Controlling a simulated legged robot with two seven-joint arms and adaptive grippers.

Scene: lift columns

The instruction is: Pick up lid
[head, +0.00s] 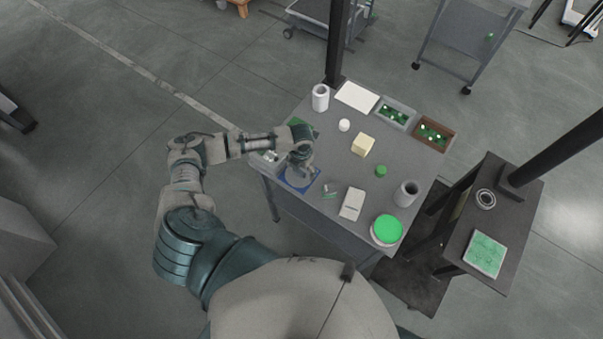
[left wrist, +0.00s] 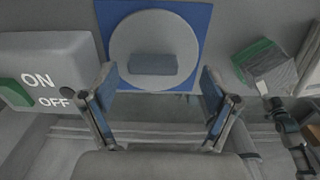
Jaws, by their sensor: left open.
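The lid (left wrist: 153,38) is a round grey disc with a raised block-shaped handle (left wrist: 153,67), seen in the left wrist view. It lies flat on a blue mat (left wrist: 198,18), whose edge also shows in the head view (head: 293,182). My left gripper (left wrist: 158,84) is open and empty, its two fingers spread on either side of the handle in the picture. Whether they touch the lid cannot be told. In the head view my left gripper (head: 299,168) is over the mat and hides most of the lid. My right gripper is not seen.
In the left wrist view an ON/OFF box (left wrist: 45,65) stands left of the mat and a green-and-grey item (left wrist: 265,65) lies to the right. The table also holds a white cylinder (head: 320,98), a yellow block (head: 362,144), a green-topped round container (head: 387,230) and parts trays (head: 449,137).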

